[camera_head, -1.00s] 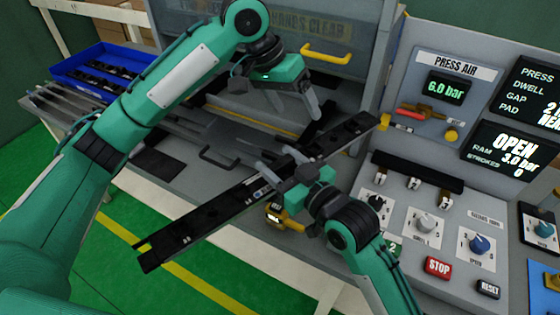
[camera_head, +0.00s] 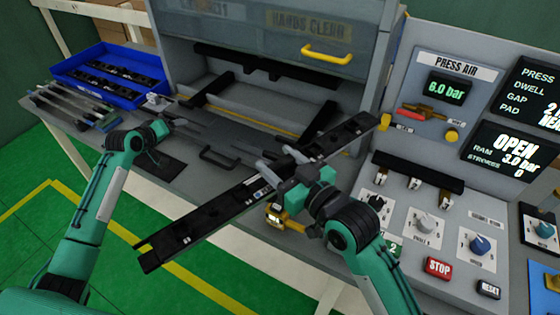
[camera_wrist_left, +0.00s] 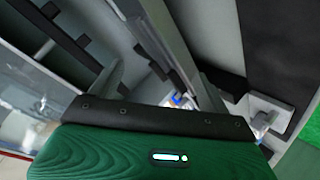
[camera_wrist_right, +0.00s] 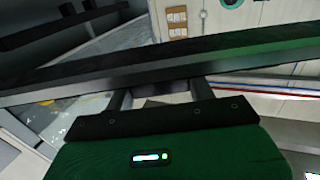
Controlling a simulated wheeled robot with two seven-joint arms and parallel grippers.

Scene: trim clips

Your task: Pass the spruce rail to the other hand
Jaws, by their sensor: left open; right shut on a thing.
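The spruce rail (camera_head: 215,212), a long black bar with small pale labels, is held slantwise above the front of the bench. My right gripper (camera_head: 280,165) is shut on it a little right of its middle. In the right wrist view the rail (camera_wrist_right: 230,55) crosses the whole picture in front of the fingers. My left gripper (camera_head: 168,110) is open and empty, over the left part of the bench near the blue bin, well apart from the rail. The left wrist view shows its spread fingers (camera_wrist_left: 165,85) above bench parts.
A blue bin (camera_head: 142,92) with dark clips and a stack of thin rails (camera_head: 75,108) lie at the left. The press (camera_head: 265,90) stands open behind, with a yellow handle (camera_head: 327,54). The control panel (camera_head: 425,205) is close at the right.

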